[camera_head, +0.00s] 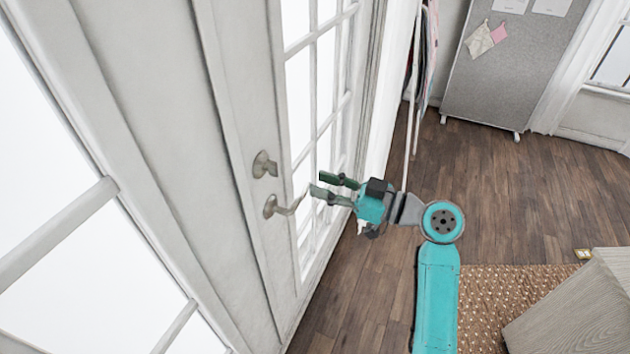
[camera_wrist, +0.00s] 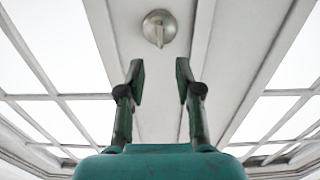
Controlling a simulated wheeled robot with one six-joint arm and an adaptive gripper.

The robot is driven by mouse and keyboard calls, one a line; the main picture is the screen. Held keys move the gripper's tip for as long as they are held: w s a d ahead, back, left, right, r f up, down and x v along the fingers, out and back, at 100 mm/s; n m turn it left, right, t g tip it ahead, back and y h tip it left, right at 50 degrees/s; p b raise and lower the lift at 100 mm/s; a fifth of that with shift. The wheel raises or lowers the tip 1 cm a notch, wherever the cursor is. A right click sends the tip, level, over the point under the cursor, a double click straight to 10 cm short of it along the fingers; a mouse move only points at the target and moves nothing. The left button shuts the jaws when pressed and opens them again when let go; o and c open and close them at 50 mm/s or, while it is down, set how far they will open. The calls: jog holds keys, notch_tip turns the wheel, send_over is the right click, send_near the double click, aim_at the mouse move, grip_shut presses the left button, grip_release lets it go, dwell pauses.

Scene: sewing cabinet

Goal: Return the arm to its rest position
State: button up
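My gripper (camera_head: 324,184) is at the end of my teal arm, stretched left toward a white glazed door (camera_head: 245,110). In the wrist view my gripper (camera_wrist: 158,82) has its two green fingers apart, with nothing between them. Above the lever is a round lock with a thumb turn (camera_head: 264,165). This lock (camera_wrist: 159,28) also shows above the fingertips in the wrist view. The lever is not visible there.
A grey board (camera_head: 515,65) on feet stands at the back, beside hanging clothes on a rack (camera_head: 413,100). A woven rug (camera_head: 490,300) and a wooden piece of furniture (camera_head: 580,310) are at the lower right.

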dwell(0.4)
jog(key=s+d+f+m+t+h, duration=0.2)
jog(key=s+f+m+h, duration=0.15)
jog(key=f, duration=0.45)
jog(key=s+d+f+m+t+h, duration=0.2)
jog(key=f+m+t, duration=0.15)
jog(key=f, duration=0.35)
jog(key=s+d+f+m+h, duration=0.3)
jog(key=s+f, duration=0.2)
jog(key=s, duration=0.2)
jog(key=s+d+f+m+h, duration=0.3)
jog(key=s+f, duration=0.3)
jog(key=s+d+m+h, duration=0.1)
jog(key=s+d+h, duration=0.35)
jog(key=s, duration=0.85)
jog(key=s+d+r+t, duration=0.1)
jog(key=s+r+t, duration=0.1)
jog(key=s+r, duration=0.7)
jog(key=s, duration=0.4)
jog(key=shift+s+d+n, duration=0.25)
jog(key=shift+s+n, duration=0.05)
jog(key=shift+s, duration=0.05)
jog(key=shift+a, duration=0.1)
